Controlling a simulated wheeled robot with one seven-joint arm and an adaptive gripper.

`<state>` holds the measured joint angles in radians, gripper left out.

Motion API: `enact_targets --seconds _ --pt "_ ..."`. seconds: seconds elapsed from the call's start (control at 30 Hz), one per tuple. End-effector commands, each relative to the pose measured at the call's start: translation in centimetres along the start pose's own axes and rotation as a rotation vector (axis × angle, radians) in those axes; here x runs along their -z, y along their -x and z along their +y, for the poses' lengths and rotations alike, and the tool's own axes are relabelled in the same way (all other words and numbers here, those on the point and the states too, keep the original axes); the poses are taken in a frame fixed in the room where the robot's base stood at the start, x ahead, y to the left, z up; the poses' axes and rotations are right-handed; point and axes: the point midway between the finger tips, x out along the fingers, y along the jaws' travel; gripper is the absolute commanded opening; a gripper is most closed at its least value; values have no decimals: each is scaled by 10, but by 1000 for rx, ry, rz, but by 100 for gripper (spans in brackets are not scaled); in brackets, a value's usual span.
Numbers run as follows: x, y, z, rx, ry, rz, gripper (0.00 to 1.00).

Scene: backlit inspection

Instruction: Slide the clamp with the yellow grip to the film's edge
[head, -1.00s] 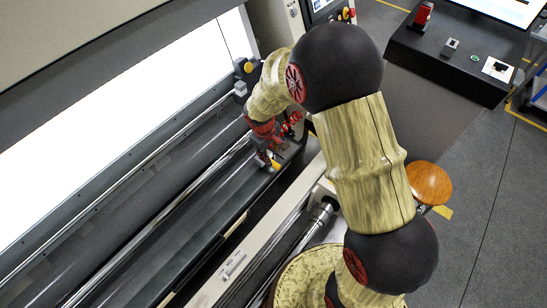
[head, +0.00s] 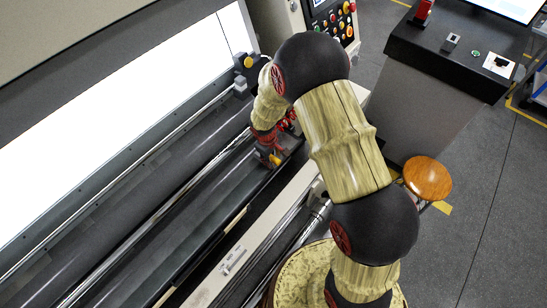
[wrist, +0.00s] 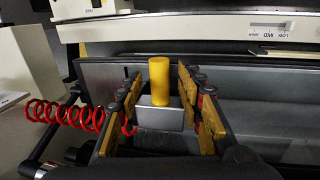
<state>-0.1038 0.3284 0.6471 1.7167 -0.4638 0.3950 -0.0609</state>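The clamp, a grey block with an upright yellow cylindrical grip (wrist: 159,80), stands in the middle of the wrist view. My gripper (wrist: 160,100) has one finger on each side of it, with gaps showing beside the yellow grip. Whether a finger touches the grey block is unclear. In the head view my gripper (head: 268,155) is low at the right end of the dark bed, with a small yellow part beside it; my arm hides much of this spot. I cannot make out the film's edge clearly.
A bright light panel (head: 110,110) lies along the left. A grey fixture with a yellow knob (head: 248,62) is at the panel's right end. Long rollers and a pale rail (head: 215,285) run alongside. A red coiled cable (wrist: 65,114) is left of my gripper. A wooden stool (head: 427,178) stands right.

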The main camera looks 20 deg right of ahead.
Motion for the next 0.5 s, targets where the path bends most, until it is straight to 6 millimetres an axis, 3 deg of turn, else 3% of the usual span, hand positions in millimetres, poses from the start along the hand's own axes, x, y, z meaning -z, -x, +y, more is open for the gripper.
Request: enact_targets --seconds 0.5 --pt "0 0 0 0 0 0 11"
